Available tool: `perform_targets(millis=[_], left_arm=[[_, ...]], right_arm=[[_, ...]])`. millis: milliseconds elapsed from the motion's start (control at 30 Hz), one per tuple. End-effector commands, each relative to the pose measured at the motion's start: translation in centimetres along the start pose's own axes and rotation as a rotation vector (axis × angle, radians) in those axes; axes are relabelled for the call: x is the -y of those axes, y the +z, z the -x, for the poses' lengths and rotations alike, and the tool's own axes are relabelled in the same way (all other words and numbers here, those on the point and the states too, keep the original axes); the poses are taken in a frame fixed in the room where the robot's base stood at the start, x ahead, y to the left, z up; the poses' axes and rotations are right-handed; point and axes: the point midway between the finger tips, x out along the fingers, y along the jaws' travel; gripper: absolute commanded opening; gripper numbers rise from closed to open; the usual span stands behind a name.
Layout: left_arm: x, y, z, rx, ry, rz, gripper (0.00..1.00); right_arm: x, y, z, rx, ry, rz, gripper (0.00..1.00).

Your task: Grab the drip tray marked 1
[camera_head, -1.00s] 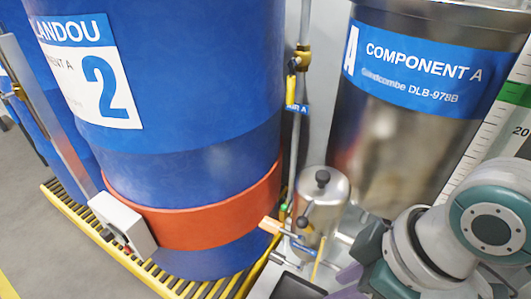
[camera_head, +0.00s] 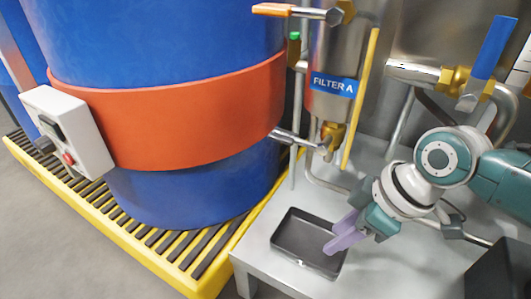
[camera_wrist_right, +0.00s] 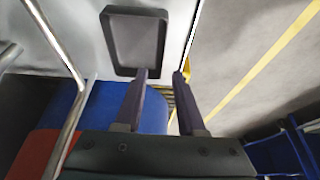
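A shallow black drip tray (camera_head: 298,238) lies on the grey metal stand below the filter. A small light mark shows on its near rim, too small to read. My right gripper (camera_head: 339,236) has pale purple fingers, which overlap the tray's right side in the head view. In the right wrist view the tray (camera_wrist_right: 135,40) lies beyond the left fingertip, and the right gripper (camera_wrist_right: 161,73) is open with a clear gap and nothing between its fingers. I cannot tell whether a finger touches the tray. My left gripper is not in view.
The filter labelled FILTER A (camera_head: 333,85) and its pipes stand above and behind the tray. A blue drum (camera_head: 185,190) with an orange band (camera_head: 180,125) stands left on a yellow-edged grating (camera_head: 150,262). A black box (camera_head: 500,270) is at the bottom right.

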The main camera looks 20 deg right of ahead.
Motion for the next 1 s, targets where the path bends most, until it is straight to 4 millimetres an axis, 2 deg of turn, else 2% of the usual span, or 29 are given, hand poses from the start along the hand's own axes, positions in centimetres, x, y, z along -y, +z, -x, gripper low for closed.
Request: perform_targets(millis=[33, 233, 567, 833, 1000], left_arm=[[-0.1, 0.4, -1.3, -0.001, 0.0, 0.0, 0.0], [-0.2, 1.4, -4.4, 0.0, 0.001, 0.001, 0.0], [-0.5, 1.9, -6.0, 0.0, 0.007, 0.009, 0.0], [-0.7, 3.1, -9.8, 0.0, 0.008, 0.01, 0.0], [-0.7, 3.4, -10.7, 0.001, 0.008, 0.01, 0.0]], right_arm=[[0.0, 0.3, -1.5, 0.0, -0.002, 0.0, 0.39], [0.1, 0.2, -5.1, -0.001, -0.002, 0.0, 0.39], [0.2, 0.0, -6.9, 0.0, -0.001, 0.001, 0.39], [0.5, -0.1, -10.6, -0.001, -0.002, -0.001, 0.39], [0.5, -0.2, -11.6, 0.001, 0.0, 0.0, 0.39]])
